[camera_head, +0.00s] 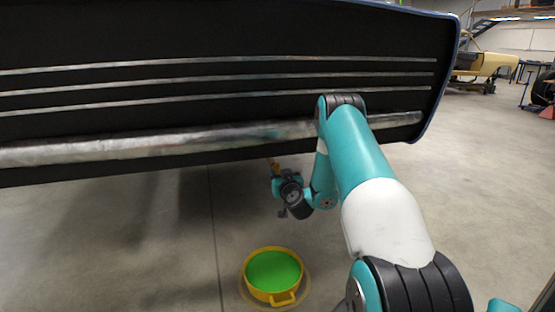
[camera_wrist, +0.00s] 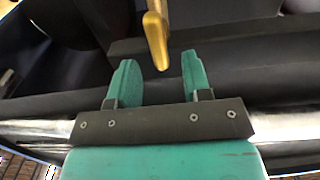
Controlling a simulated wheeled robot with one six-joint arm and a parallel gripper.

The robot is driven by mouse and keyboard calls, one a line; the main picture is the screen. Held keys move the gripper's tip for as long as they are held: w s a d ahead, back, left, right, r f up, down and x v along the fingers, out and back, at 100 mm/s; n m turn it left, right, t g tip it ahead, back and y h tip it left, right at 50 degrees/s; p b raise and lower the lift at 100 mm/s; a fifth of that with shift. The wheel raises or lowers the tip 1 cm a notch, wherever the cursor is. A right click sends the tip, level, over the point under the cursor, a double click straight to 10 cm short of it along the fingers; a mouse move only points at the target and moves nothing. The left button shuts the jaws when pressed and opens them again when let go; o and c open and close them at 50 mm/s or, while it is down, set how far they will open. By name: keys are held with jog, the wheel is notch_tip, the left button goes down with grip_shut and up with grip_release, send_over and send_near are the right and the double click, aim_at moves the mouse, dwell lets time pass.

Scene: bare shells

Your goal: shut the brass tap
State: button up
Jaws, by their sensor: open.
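In the head view a small brass-coloured piece (camera_head: 273,163) shows just under the dark panel's lower edge, right above my gripper (camera_head: 276,180). The rest of the tap is hidden there.
A dark panel (camera_head: 200,110) with metal strips and a thick silver bar spans the upper head view, close to my arm. A yellow pan (camera_head: 285,298) with a green inside stands on the floor below my gripper. The grey floor around it is clear. A yellow car (camera_head: 485,64) stands far right.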

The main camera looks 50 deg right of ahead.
aim_at(278, 171)
jog(key=shift+p+x, duration=1.2)
jog(key=shift+x, duration=0.7)
jog(key=shift+d, duration=0.1)
grip_shut()
